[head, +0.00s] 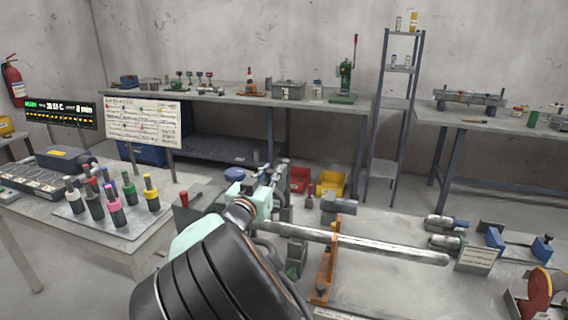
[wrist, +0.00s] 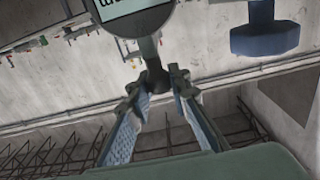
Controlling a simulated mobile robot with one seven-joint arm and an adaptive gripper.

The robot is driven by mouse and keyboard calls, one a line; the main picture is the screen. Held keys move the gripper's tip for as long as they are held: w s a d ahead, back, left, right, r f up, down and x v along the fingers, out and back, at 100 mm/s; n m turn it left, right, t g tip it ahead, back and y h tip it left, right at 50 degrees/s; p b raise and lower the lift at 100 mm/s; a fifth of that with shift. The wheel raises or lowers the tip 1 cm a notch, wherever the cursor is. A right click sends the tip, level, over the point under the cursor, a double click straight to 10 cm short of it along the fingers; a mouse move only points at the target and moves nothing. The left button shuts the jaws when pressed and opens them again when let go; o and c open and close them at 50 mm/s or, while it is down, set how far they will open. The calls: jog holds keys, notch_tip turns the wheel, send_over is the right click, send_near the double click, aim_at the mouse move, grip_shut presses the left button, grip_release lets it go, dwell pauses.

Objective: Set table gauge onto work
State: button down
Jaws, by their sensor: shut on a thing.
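My gripper (wrist: 163,84) is shut on the dark stem of a gauge (wrist: 138,10) in the wrist view. The gauge has a round grey body with a pale display, cut off by the top edge, so its reading is hidden. In the head view my arm covers the middle foreground; the fingers and held gauge cannot be made out clearly. A long metal shaft (head: 390,248) lies across the right-hand bench, passing an orange upright stand (head: 328,262). It is right of my wrist. I cannot tell whether the shaft is the work.
A blue knob-like part (wrist: 264,38) shows in the wrist view. A tray (head: 118,222) of several colour-topped bottles stands left on a table. Red (head: 300,181) and yellow (head: 331,184) bins lie beyond the arm. Motor-like cylinders (head: 446,222) and a red disc (head: 540,291) stand right.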

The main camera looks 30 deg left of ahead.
jog(key=shift+s+a+r, duration=0.1)
jog(key=shift+a, duration=0.15)
jog(key=c, duration=1.9)
grip_release()
jog(key=shift+o, duration=0.7)
jog(key=v, duration=1.2)
